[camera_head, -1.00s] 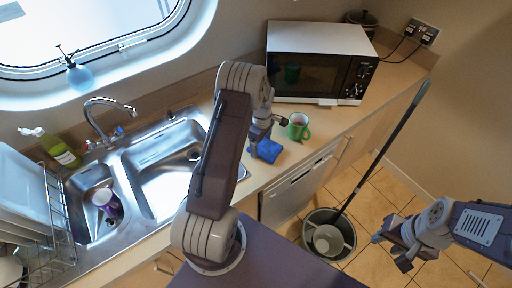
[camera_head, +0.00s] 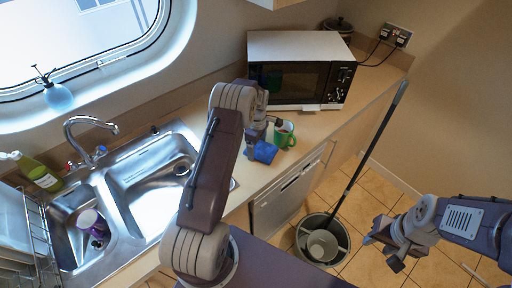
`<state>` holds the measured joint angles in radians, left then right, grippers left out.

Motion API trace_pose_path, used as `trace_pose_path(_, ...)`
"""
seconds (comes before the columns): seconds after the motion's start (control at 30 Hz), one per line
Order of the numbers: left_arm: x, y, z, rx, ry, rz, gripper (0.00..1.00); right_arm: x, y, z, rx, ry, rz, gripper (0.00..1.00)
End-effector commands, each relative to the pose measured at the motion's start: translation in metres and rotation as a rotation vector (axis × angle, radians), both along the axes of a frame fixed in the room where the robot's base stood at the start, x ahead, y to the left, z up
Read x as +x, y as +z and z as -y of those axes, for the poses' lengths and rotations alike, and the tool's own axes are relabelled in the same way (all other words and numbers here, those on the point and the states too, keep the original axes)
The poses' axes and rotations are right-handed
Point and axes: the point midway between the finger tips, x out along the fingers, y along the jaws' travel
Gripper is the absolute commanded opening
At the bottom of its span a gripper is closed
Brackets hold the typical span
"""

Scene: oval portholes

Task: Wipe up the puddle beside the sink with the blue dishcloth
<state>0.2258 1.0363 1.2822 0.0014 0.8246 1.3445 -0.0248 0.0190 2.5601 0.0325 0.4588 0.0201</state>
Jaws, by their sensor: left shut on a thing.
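The blue dishcloth (camera_head: 262,152) lies on the counter to the right of the sink, bunched under my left gripper. My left gripper (camera_head: 257,141) points down and is shut on the cloth; its fingertips are partly hidden by the arm and cloth. The steel sink (camera_head: 150,196) is at the left, partly covered by my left arm. I cannot make out the puddle; my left arm hides part of the counter beside the sink. My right gripper (camera_head: 383,250) is open and empty, out over the floor at the right.
A green mug (camera_head: 284,135) stands close to the right of the cloth. A microwave (camera_head: 300,70) is behind it. A bucket (camera_head: 322,240) with a leaning mop handle (camera_head: 372,150) stands on the floor. A purple-and-white cup (camera_head: 92,223) lies in the left basin.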

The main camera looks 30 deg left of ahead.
Motion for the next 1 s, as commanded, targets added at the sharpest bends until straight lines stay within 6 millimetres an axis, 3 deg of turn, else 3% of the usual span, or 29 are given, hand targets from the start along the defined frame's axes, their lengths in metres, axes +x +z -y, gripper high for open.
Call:
trace_pose_path(0.6,-0.041,0.084,-0.014,0.0,0.001,0.0,0.53,0.0,0.071,0.0,0.0,0.0,0.0,0.4)
trace_pose_path(1.0,-0.047,0.09,-0.016,0.0,0.0,0.0,0.53,0.0,0.074,0.0,0.0,0.0,0.0,0.4)
